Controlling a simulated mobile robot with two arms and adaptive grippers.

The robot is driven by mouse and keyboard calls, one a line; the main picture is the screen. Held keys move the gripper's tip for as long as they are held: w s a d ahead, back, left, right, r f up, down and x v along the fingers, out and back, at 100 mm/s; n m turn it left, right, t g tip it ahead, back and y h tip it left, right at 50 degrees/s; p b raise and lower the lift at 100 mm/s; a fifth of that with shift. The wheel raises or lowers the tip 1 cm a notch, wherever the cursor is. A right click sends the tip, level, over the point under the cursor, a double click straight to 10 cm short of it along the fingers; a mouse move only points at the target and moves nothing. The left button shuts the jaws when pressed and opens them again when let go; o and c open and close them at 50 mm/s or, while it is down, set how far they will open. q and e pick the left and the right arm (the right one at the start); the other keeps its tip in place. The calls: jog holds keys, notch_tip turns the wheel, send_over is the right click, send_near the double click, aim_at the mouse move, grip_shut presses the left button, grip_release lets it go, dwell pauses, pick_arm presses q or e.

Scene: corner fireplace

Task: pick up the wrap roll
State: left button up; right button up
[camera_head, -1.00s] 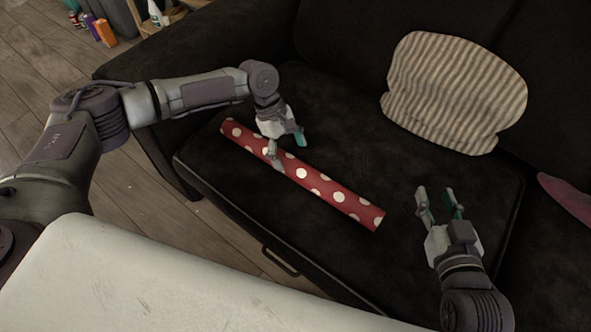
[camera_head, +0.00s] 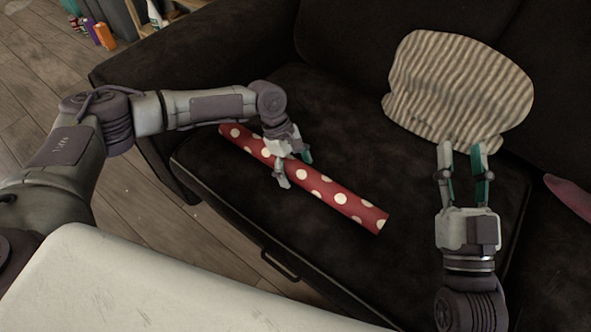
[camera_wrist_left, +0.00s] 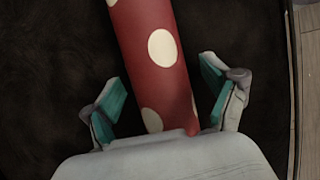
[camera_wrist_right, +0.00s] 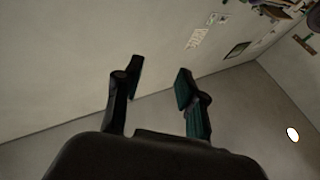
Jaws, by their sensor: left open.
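The wrap roll (camera_head: 341,197), red with cream dots, lies on the dark sofa seat, slanting from upper left to lower right. My left gripper (camera_head: 294,170) is open, its fingers on either side of the roll near its middle. In the left wrist view the roll (camera_wrist_left: 152,62) runs between the two open fingertips (camera_wrist_left: 160,103), with a gap on each side. My right gripper (camera_head: 462,162) is open and empty, to the right of the roll and in front of the pillow. The right wrist view shows its spread fingers (camera_wrist_right: 158,85) with nothing between them.
A striped pillow (camera_head: 459,90) leans against the sofa back. A pinkish cushion (camera_head: 569,196) shows at the right edge. The dark sofa seat (camera_head: 400,185) is clear around the roll. Several bottles (camera_head: 103,33) stand at the upper left.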

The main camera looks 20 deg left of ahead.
pick_arm(q)
jog(key=c, duration=1.4)
jog(key=shift+o, duration=0.2)
jog(key=shift+r, duration=0.15)
